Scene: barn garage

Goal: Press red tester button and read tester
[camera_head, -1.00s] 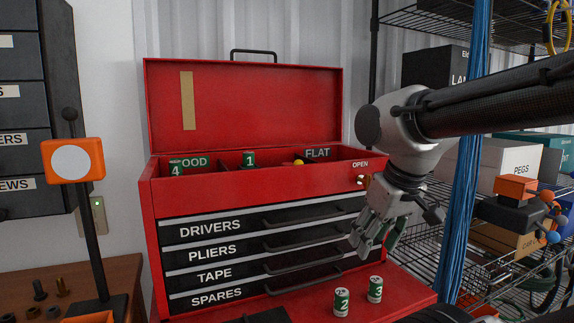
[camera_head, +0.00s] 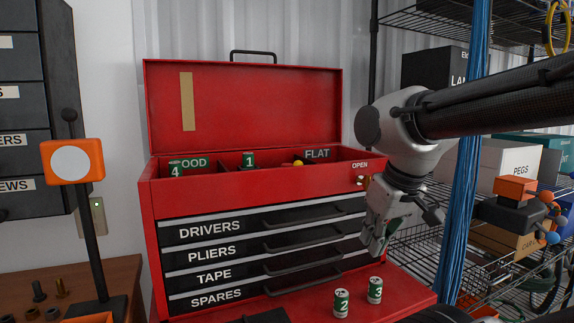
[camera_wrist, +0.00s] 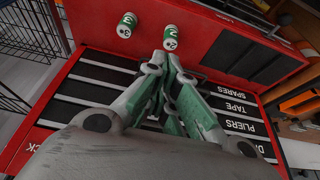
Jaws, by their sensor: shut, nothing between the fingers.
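I cannot make out the red tester button or a tester reading. A dark flat thing (camera_head: 266,315), partly cut off, lies at the front of the red toolbox's lowered shelf; I cannot tell if it is the tester. Green-and-white battery 2 (camera_head: 341,303) and battery 3 (camera_head: 375,290) stand on that shelf; the wrist view shows battery 2 (camera_wrist: 170,38) and battery 3 (camera_wrist: 127,25). Battery 4 (camera_head: 176,168) is in the GOOD compartment, and battery 1 (camera_head: 248,159) is in the top tray. My gripper (camera_head: 372,252) is shut and empty, above and behind battery 3, before the drawers.
The red toolbox (camera_head: 150,215) has its lid raised and closed drawers with black handles. A wire rack (camera_head: 440,245) and blue hanging strands (camera_head: 468,160) are at the right. An orange-headed stand (camera_head: 73,160) rises at the left above a wooden bench (camera_head: 120,275).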

